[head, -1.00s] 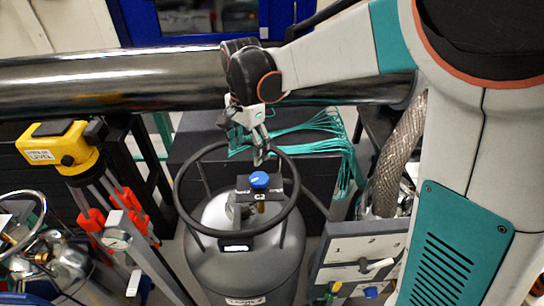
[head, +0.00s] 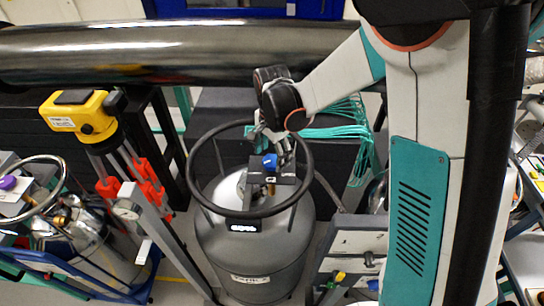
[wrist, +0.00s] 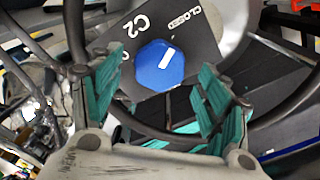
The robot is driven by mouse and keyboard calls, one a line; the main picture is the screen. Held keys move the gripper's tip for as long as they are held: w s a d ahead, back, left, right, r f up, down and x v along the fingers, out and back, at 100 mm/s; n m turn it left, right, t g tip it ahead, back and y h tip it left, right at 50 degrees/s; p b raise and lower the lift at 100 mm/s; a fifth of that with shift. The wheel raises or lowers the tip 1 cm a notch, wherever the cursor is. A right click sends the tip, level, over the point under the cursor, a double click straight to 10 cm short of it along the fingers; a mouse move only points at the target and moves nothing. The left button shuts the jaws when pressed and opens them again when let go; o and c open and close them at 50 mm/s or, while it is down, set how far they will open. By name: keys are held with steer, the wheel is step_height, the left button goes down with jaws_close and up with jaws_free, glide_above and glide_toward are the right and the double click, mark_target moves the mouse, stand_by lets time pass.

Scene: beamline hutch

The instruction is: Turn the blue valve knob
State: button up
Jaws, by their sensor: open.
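The blue valve knob (head: 270,160) sits on a dark valve plate (head: 287,172) atop a grey tank (head: 262,262), inside the tank's black ring handle (head: 206,201). In the wrist view the knob (wrist: 159,66) is a blue faceted disc with a white mark, and the plate reads "C2" and "CLOSED". My gripper (head: 280,150) is at the knob, partly hidden by the handle and plate in the head view. In the wrist view its teal-padded fingers (wrist: 160,88) are spread apart, one at each side below the knob. Contact with the knob cannot be told.
The black ring handle surrounds the knob closely. A large dark pipe (head: 150,68) runs behind. A yellow level on a tripod (head: 84,115) and another tank with a purple knob (head: 8,182) stand at left. A grey valve panel (head: 355,240) stands right of the tank.

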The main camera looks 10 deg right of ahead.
steer(key=shift+f, duration=0.85)
steer(key=shift+c, duration=0.2)
steer(key=c, duration=1)
